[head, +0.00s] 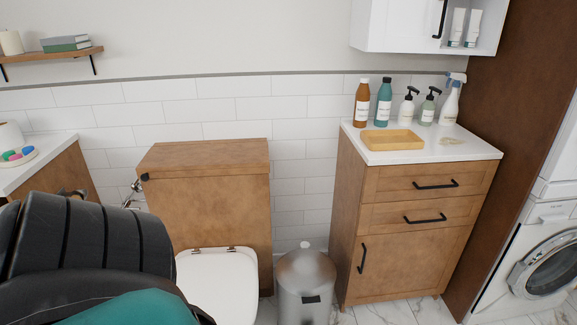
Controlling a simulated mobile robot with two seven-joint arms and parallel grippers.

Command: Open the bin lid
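The bin (303,295) is a grey metal cylinder on the floor in the head view, between the toilet and the wooden cabinet. Its domed lid (305,264) appears shut, with a small pale knob or tip on top. A dark patch shows on the front of its body. The bin's base is cut off by the lower picture edge. Neither of my grippers shows in this view. A dark ribbed part with a teal piece, at the lower left, seems to be part of my own body.
The toilet (215,284) with its white lid down stands left of the bin. The wooden cabinet (405,225) stands close on the right, with bottles and a yellow tray (392,140) on top. A washing machine (540,260) is at far right. Some marble floor (385,313) shows in front.

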